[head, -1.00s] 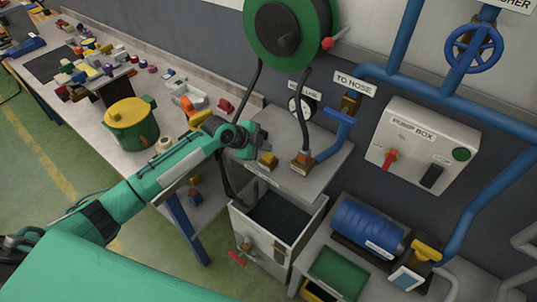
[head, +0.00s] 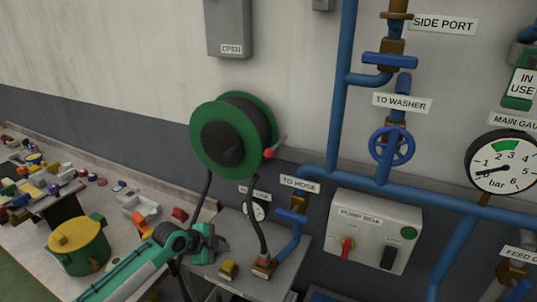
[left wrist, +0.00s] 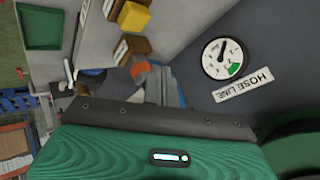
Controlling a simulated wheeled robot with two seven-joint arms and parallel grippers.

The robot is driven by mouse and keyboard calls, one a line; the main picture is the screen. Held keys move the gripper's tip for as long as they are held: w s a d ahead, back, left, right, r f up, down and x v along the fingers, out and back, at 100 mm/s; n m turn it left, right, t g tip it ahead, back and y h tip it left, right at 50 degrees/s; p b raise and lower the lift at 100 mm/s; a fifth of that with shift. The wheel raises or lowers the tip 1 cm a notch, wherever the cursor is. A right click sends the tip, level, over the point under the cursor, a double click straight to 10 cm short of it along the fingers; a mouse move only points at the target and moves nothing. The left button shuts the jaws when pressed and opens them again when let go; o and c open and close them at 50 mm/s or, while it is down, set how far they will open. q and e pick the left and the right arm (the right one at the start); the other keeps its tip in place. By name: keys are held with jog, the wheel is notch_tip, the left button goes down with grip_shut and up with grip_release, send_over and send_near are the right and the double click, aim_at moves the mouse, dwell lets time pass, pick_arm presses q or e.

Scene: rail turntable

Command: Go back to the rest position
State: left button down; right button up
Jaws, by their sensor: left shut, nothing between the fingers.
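My left arm comes in from the lower left in the head view. My left gripper (head: 208,243) is beside the hose reel's black hose, above the grey cabinet top (head: 236,247). It is shut and holds nothing that I can see. A yellow-topped brown block (head: 228,269) sits on the cabinet just right of and below the gripper. I cannot tell whether the gripper touches the hose. My right gripper is not in view.
The green hose reel (head: 233,135) hangs on the wall above the gripper. The pump box (head: 375,232) and blue pipes (head: 338,100) are to the right. A cluttered bench (head: 25,232) with a green-and-yellow pot (head: 78,246) is at left. The left wrist view shows the hose-line gauge (left wrist: 226,58).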

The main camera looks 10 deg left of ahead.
pick_arm(q)
jog(key=s+d+f+n+g+y, duration=0.1)
jog(key=s+d+f+n, duration=0.15)
jog(key=s, duration=0.55)
jog(key=s+d+f+n, duration=0.2)
jog(key=s+d+f, duration=0.1)
jog(key=s, duration=0.6)
jog(key=s+a+n+g+y, duration=0.1)
jog(key=s+a+n+y, duration=0.25)
jog(key=s+n, duration=0.45)
jog(key=s+a+n+g+y, duration=0.1)
jog(key=s+a+n+y, duration=0.3)
jog(key=s, duration=0.8)
notch_tip(320, 180, down, 33)
jog(key=s+g+h+b, duration=0.1)
jog(key=h+b, duration=0.1)
jog(key=b, duration=0.2)
jog(key=s+a+f+m+g+b, duration=0.1)
jog(key=s+a+f, duration=0.3)
jog(key=s+f, duration=1.5)
notch_tip(320, 180, down, 4)
jog(key=shift+s+a+f+g+b, duration=0.15)
jog(key=shift+s+g+b, duration=0.15)
jog(key=shift+b, duration=0.45)
